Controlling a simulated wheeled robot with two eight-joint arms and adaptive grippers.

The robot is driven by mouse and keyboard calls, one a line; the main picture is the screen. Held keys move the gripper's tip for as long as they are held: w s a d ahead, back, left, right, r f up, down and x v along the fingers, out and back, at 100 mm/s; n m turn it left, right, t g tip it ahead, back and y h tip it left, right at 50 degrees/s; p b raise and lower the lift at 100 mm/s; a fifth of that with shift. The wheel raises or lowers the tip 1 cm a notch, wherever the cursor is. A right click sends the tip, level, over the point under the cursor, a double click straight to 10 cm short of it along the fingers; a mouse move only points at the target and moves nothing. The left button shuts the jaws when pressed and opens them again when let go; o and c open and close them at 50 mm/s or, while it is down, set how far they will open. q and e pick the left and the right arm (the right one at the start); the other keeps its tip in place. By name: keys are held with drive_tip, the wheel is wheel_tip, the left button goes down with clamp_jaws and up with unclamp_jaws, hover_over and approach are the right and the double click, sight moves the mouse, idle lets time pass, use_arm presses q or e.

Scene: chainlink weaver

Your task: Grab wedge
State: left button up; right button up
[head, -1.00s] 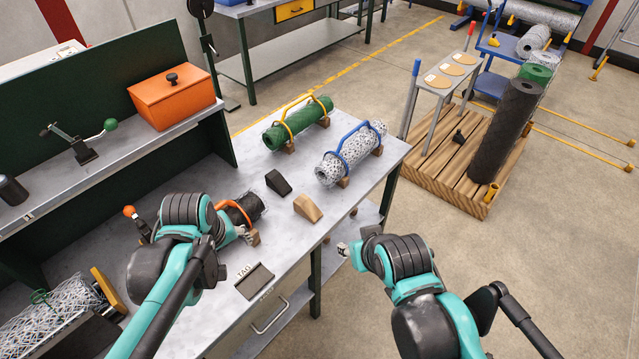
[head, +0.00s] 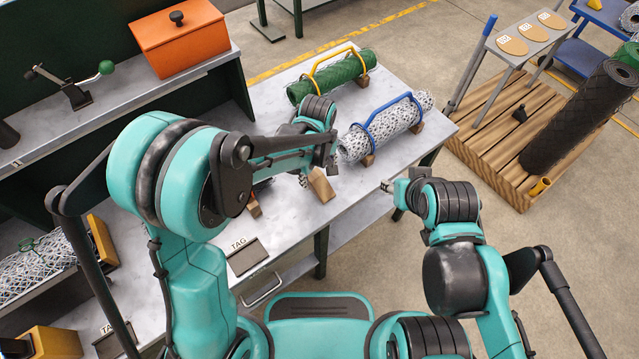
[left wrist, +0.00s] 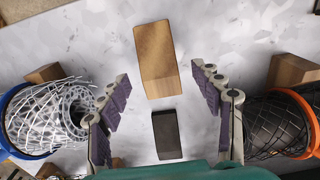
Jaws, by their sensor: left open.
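A light wooden wedge (head: 321,186) lies on the workbench between the rolls. In the left wrist view the wooden wedge (left wrist: 157,55) lies between and just beyond my fingertips. A dark wedge (left wrist: 167,135) lies nearer the palm; my left arm hides it in the head view. My left gripper (head: 318,174) is open and empty above the wooden wedge; its purple-padded fingers (left wrist: 160,82) stand on either side, seemingly not touching it. My right gripper (head: 388,186) is by the bench's front edge, too small to read its jaws.
A white mesh roll (head: 385,126) with a blue handle and a green roll (head: 332,78) lie behind the wedge. A dark mesh roll with an orange band (left wrist: 290,125) is close on the other side. A tag plate (head: 248,257) lies near the front edge.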

sight(319, 180)
use_arm(q)
wheel_tip(319, 180, down, 4)
drive_tip(key=shift+d+r+b, duration=0.1)
drive_tip(key=shift+b, duration=0.55)
drive_tip(key=c, duration=1.3)
drive_tip(key=shift+r, duration=0.15)
